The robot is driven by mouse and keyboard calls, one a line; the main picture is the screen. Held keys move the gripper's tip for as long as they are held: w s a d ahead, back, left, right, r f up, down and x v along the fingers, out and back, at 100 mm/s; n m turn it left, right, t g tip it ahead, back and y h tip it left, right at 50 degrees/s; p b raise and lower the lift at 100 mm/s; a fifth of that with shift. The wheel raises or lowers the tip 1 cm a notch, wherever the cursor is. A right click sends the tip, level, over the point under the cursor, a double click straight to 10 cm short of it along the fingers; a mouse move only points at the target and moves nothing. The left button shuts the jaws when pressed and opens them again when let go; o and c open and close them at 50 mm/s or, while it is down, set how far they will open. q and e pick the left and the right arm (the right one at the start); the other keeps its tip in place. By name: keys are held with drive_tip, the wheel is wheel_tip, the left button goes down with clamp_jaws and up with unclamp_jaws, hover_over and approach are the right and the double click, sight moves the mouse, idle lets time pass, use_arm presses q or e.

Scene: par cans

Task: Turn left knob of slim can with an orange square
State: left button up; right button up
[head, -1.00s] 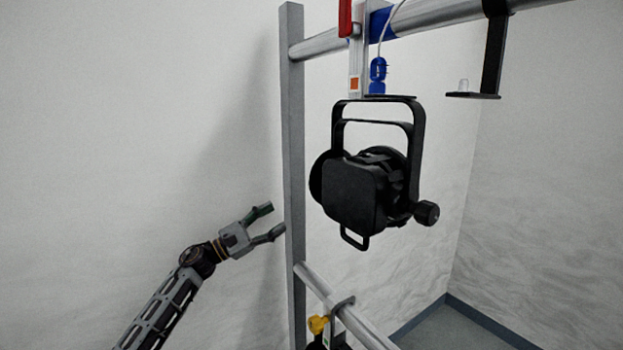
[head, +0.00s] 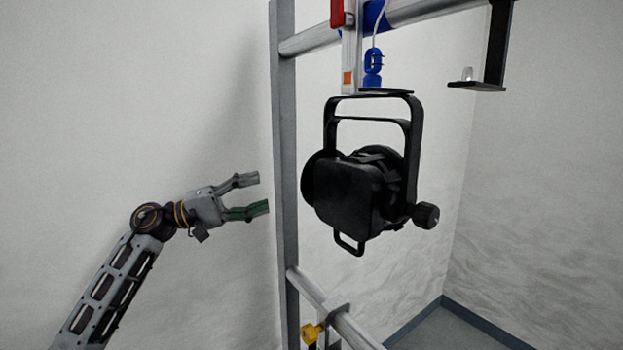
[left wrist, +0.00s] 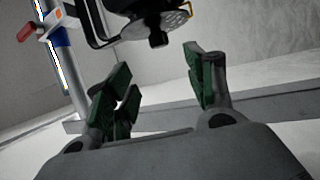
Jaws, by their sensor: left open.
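The black slim can (head: 350,190) hangs in its yoke below a clamp with an orange square (head: 347,78). A round black knob (head: 425,215) sticks out at the can's right; no left knob can be made out clearly. My left gripper (head: 262,194) is open and empty, left of the grey post and apart from the can. In the left wrist view, the can (left wrist: 155,20) shows at the top beyond the open fingers, with the orange square (left wrist: 58,13) at the upper left. My right gripper is not in view.
A grey upright post (head: 284,150) stands between my left gripper and the can. Rails cross above (head: 430,12) and below (head: 335,312). A yellow knob (head: 312,333) is at the lower rail, and a black bracket (head: 490,60) hangs at the upper right. Pale walls surround this.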

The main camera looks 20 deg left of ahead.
use_arm(q)
drive_tip(key=p+x, duration=0.6)
drive_tip(key=x, duration=0.7)
drive_tip(key=shift+w+d, duration=0.15)
drive_tip(key=shift+d, duration=0.15)
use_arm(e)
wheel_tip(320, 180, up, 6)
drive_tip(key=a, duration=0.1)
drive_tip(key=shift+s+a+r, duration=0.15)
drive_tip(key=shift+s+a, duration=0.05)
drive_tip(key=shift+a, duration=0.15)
use_arm(q)
drive_tip(key=shift+r, duration=0.15)
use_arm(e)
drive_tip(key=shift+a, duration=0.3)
use_arm(q)
drive_tip(key=c, duration=1)
drive_tip(key=shift+c, duration=0.2)
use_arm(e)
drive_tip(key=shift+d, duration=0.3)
